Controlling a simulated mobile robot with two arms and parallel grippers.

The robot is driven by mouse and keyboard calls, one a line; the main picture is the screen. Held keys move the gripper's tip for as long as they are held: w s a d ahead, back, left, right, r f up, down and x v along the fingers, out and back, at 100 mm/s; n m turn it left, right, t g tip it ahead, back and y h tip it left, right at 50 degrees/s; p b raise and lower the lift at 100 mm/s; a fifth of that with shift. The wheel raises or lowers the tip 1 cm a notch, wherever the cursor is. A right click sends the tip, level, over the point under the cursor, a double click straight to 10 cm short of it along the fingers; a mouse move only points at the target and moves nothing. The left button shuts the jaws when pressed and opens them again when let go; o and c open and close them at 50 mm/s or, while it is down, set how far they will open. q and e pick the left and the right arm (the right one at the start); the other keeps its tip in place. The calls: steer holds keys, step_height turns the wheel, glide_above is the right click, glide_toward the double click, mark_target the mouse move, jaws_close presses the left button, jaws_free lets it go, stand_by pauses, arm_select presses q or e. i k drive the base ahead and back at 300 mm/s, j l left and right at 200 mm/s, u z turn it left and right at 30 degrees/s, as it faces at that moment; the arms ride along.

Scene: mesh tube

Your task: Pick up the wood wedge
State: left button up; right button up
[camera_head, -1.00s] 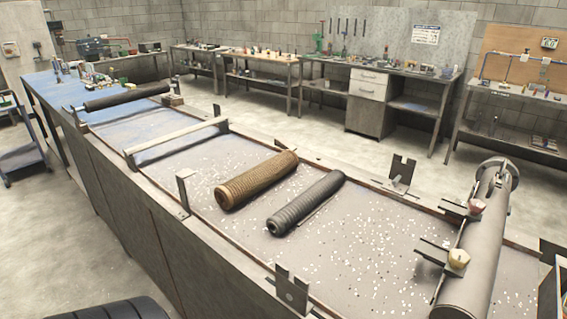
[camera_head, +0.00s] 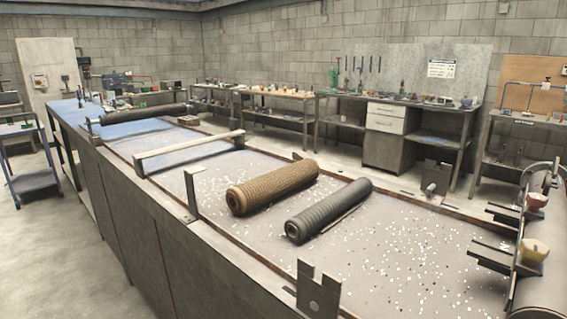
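I cannot make out a wood wedge for certain in the head view. A small brownish block (camera_head: 188,120) sits on the far part of the long bench, beside the dark roll, but it is too small to tell its shape. A brown mesh tube (camera_head: 272,187) and a dark grey ribbed tube (camera_head: 328,210) lie side by side on the bench top. Neither of my grippers is in view.
The long bench (camera_head: 395,255) runs from lower right to far left, with white specks on its top. Upright metal brackets (camera_head: 318,290) stand along its edges. A thick tube (camera_head: 540,235) with clamps is at right. A cart (camera_head: 32,165) stands left on open floor.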

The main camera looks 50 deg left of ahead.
mark_target(299, 155)
steer(key=i+j+u, duration=0.1)
steer(key=j+u, duration=0.25)
steer(key=i+j+u, duration=0.15)
steer(key=j+u, duration=0.2)
steer(key=i+j+u, duration=0.2)
steer(key=j+u, duration=0.2)
